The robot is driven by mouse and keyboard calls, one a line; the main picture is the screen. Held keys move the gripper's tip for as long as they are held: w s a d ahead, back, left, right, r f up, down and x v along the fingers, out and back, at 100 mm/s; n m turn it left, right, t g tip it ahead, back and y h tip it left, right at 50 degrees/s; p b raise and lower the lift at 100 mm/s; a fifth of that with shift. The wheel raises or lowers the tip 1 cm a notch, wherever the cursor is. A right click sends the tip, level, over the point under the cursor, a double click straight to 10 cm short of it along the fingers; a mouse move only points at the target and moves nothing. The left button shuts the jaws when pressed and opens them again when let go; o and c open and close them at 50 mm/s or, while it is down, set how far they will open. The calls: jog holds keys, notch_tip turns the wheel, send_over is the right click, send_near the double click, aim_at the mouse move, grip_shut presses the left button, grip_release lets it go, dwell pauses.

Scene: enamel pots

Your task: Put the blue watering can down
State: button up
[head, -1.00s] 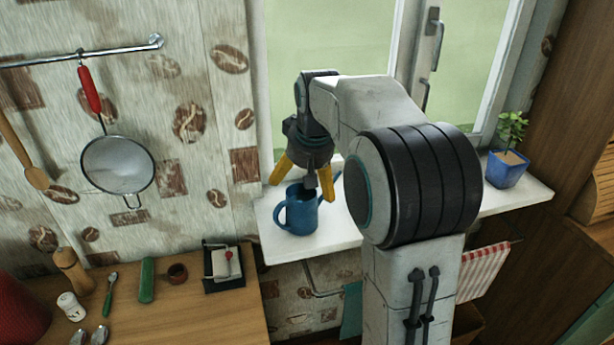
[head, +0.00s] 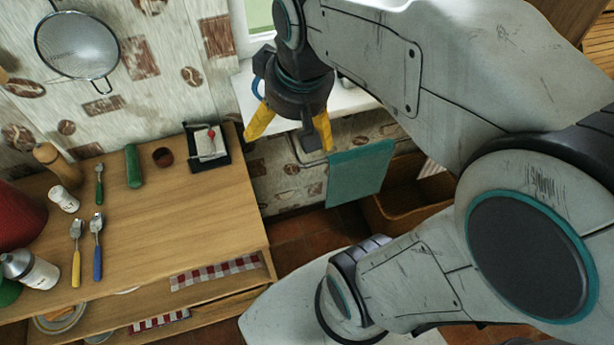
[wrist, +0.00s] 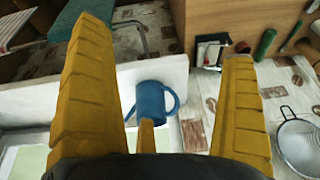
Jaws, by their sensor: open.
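The blue watering can (wrist: 152,100) stands on the white windowsill (wrist: 110,95) in the wrist view. It is apart from my fingers, with empty space around it. In the head view only its curved blue handle (head: 257,88) shows at the sill's left end; my gripper hides the rest. My gripper (head: 286,137) has yellow fingers spread wide and holds nothing. It hangs in front of the sill in the head view. In the wrist view my gripper (wrist: 165,45) frames the can from a distance between its open fingers.
A wooden counter (head: 190,205) at left carries spoons, a green object (head: 133,166) and a black tray (head: 206,147). A strainer (head: 77,45) hangs on the wall. A teal towel (head: 360,172) hangs below the sill. Floor shows between counter and my arm.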

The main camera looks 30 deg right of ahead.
jog(key=s+a+f, duration=0.2)
jog(key=s+f, duration=0.3)
jog(key=s, duration=0.3)
jog(key=shift+s+n, duration=0.35)
jog(key=shift+n, duration=0.05)
